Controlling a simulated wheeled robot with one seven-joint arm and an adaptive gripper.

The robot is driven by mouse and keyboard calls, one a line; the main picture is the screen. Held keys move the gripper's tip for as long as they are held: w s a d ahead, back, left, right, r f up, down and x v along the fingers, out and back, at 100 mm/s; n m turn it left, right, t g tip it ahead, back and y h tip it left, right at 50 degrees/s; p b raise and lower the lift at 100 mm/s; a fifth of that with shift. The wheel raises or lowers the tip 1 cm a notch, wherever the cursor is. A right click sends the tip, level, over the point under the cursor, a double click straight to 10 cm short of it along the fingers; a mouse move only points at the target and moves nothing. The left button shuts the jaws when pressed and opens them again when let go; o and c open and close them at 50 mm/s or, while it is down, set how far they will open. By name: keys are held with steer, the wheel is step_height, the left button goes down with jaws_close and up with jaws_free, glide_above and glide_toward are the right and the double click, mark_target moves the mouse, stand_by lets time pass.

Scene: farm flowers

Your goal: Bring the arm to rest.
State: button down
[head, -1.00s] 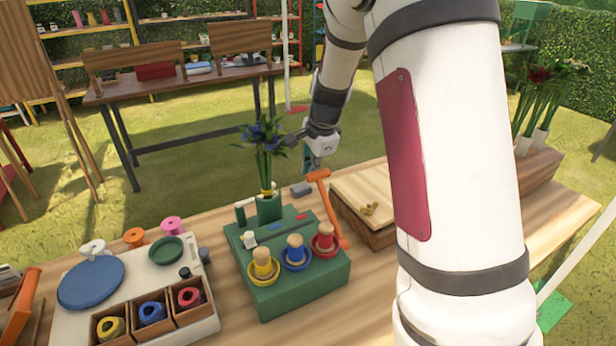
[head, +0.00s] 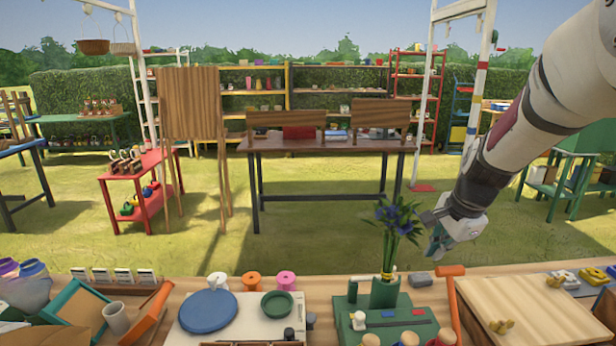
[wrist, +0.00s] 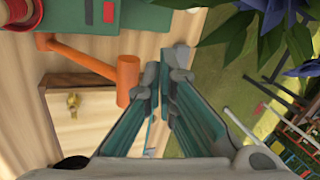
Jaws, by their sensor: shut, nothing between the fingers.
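My gripper (head: 437,246) hangs at the end of my arm at the right of the head view, above the back edge of the workbench. It is just right of a bunch of blue flowers (head: 397,222) standing in a green holder (head: 385,292). In the wrist view my gripper (wrist: 165,80) points down past the bench edge, with its fingers shut and nothing between them. The blue flowers also show close by in the wrist view (wrist: 275,20). An orange mallet-shaped tool (head: 451,285) lies below my gripper on the bench.
A wooden board (head: 530,305) with brass pieces lies at the bench's right. A blue disc (head: 208,311), spools and a green dish (head: 278,304) sit at centre left. Grass and a dark table (head: 330,146) lie beyond the bench.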

steer(key=s+a+r+n+t, duration=0.1)
steer(key=s+a+r+n, duration=0.4)
steer(key=s, duration=0.3)
steer(key=s+a+r+n, duration=0.4)
steer(key=s+r+n, duration=0.15)
steer(key=s, duration=0.25)
steer(key=s+a+r+n+p, duration=0.1)
steer(key=s+n+p, duration=0.2)
steer(key=s, duration=1.3)
steer(key=shift+s+a+r+n+g+p, duration=0.15)
steer(key=shift+a+r+n+g+p, duration=0.2)
steer(key=shift+n, duration=0.9)
